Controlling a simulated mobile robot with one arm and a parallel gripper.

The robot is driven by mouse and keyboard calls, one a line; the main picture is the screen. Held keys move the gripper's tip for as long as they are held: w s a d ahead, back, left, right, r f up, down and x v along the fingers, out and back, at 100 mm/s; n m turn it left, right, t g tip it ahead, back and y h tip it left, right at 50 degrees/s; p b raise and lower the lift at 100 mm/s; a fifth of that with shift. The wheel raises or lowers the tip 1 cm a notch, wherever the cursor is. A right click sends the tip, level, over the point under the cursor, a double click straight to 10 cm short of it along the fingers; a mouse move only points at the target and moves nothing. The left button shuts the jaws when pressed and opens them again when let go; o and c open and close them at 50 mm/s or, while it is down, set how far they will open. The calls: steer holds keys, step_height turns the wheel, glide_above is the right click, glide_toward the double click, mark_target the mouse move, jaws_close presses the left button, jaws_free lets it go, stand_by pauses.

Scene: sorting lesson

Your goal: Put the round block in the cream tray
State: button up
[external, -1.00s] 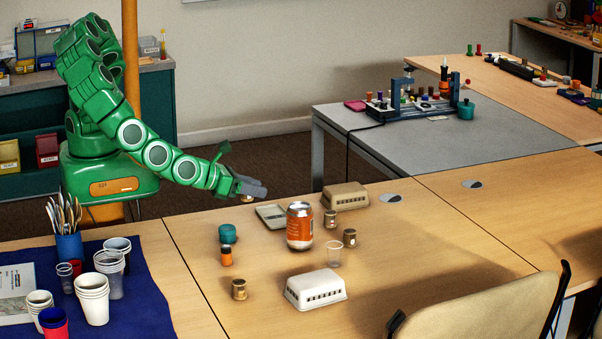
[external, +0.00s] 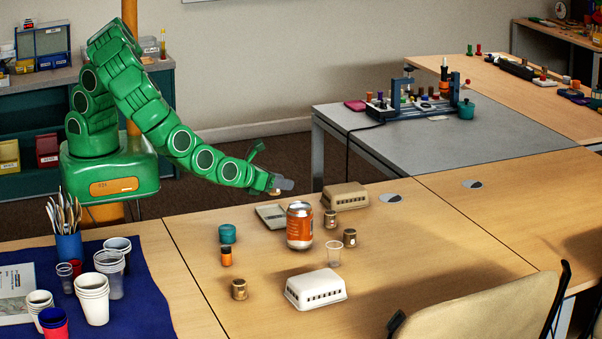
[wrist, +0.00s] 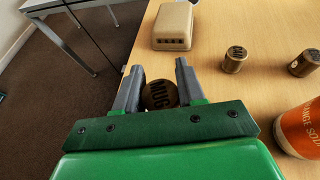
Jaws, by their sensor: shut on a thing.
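My gripper (external: 282,185) is above the far edge of the table, shut on a round brown block (wrist: 160,94) marked "MUG". The wrist view shows the block between the two grey fingers; in the external view it is mostly hidden. A cream, box-like tray with a slotted side (external: 315,289) stands near the front of the table, well away from my gripper. A similar tan one (external: 345,196) stands at the back, right of my gripper; it also shows at the top of the wrist view (wrist: 172,25).
A flat pale grey-green tray (external: 271,216) lies just in front of my gripper. An orange can (external: 300,226), a clear cup (external: 334,253), a teal pot (external: 227,233), an orange-black jar (external: 226,256) and small brown cylinders (external: 239,289) stand around.

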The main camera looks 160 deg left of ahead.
mark_target(279, 215)
steer(key=shift+f, duration=3.4)
steer(key=shift+f, duration=0.15)
steer(key=o, duration=1)
steer(key=shift+r, duration=0.2)
steer(key=shift+v, duration=6)
steer(key=shift+f, duration=0.1)
